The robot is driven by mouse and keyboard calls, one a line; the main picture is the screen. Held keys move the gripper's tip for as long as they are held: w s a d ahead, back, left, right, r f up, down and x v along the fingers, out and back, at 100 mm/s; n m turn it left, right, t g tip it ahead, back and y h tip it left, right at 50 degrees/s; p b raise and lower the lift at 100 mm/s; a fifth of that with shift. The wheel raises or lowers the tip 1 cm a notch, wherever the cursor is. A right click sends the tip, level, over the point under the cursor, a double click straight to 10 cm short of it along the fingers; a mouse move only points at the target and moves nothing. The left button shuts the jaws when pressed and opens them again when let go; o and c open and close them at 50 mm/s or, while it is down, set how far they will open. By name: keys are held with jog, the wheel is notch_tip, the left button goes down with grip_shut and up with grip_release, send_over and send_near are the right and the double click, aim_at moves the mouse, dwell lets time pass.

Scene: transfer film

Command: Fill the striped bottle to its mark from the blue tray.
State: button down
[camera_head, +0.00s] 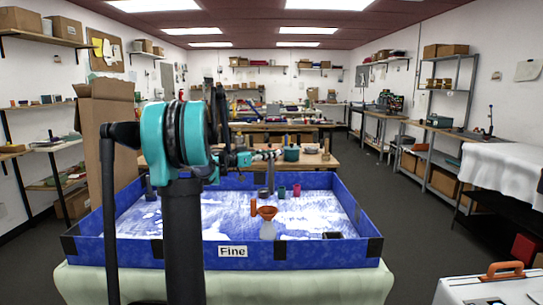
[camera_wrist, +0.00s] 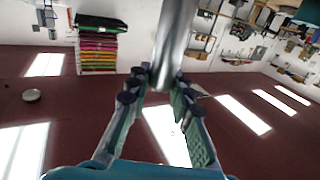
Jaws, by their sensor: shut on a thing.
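The blue tray (camera_head: 180,252) has black-taped corners and a "Fine" label on its front wall; a patchy white and blue surface shows inside. An orange funnel (camera_head: 267,212) sits over a pale bottle (camera_head: 267,231) near the front; I cannot make out stripes or a mark on it. My gripper (camera_wrist: 157,88) is shut on a smooth grey metal cylinder (camera_wrist: 176,35) in the wrist view. In the head view my gripper is small and partly hidden beyond the teal arm joint, above the tray's back part. A grey upright piece (camera_head: 270,176) shows there; I cannot tell whether it is the held cylinder.
A green cup (camera_head: 281,191) and a pink cup (camera_head: 297,190) are towards the tray's back. A small dark block (camera_head: 331,235) lies front right. My arm hides part of the tray's left. A white case (camera_head: 490,289) with an orange handle stands at lower right.

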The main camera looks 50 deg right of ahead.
jog(key=shift+r, duration=0.1)
jog(key=shift+r, duration=2.4)
jog(key=shift+s+d, duration=0.1)
